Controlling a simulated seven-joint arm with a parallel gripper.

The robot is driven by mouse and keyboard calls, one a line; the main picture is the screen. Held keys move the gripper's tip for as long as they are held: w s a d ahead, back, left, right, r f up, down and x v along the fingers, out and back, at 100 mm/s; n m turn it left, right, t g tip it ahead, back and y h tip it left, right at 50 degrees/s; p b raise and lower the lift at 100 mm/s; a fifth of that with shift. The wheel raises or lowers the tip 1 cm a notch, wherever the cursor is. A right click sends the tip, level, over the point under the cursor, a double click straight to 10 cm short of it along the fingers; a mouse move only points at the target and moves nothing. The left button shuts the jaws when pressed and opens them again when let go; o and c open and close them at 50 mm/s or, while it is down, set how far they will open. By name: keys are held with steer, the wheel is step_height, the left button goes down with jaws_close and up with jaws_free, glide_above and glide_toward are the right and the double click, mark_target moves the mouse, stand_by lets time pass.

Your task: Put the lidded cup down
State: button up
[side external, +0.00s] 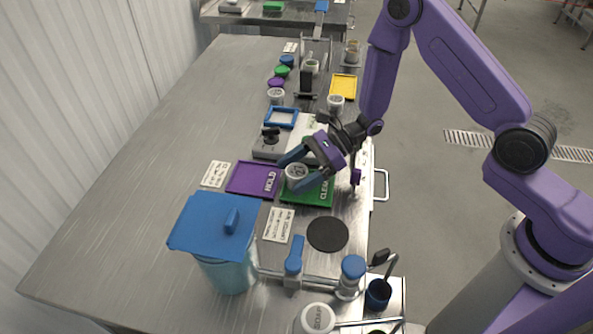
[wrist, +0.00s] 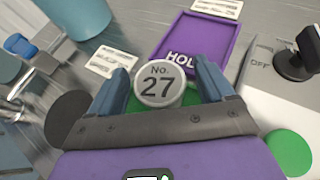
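The lidded cup (side external: 296,171) has a round pale lid marked "No. 27", which faces up in the wrist view (wrist: 159,84). It is over the green "CLEAR" mat (side external: 318,195) and looks upright. My gripper (side external: 297,172) reaches down around it with one blue finger on each side. In the wrist view, narrow gaps show between the lid and both fingers, so my gripper (wrist: 163,82) looks open around the cup. The cup's base is hidden, so I cannot see its contact with the mat.
A purple "HOLD" mat (side external: 254,180) lies left of the green mat. A switch box (side external: 271,149) with a black knob stands behind. A blue-lidded bin (side external: 228,268), a black disc (side external: 327,234) and a label card (side external: 278,225) are in front. The table's left side is clear.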

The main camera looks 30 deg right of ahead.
steer(key=shift+r, duration=0.1)
steer(key=v, duration=1.2)
steer(key=s+a+r+n+g+h, duration=0.1)
steer(key=s+r+n+g+h, duration=0.25)
steer(key=s+n, duration=0.5)
steer(key=s+a+r+n+g+h, duration=0.25)
steer(key=s+n+g, duration=0.25)
steer(key=s+n, duration=0.3)
steer(key=s+d+r+n+t+h, duration=0.5)
steer(key=s+d+n, duration=0.4)
steer(key=n, duration=0.7)
steer(key=shift+s+d+t+h, duration=0.3)
steer(key=shift+s+t+h, duration=0.2)
steer(key=shift+t+h, duration=0.15)
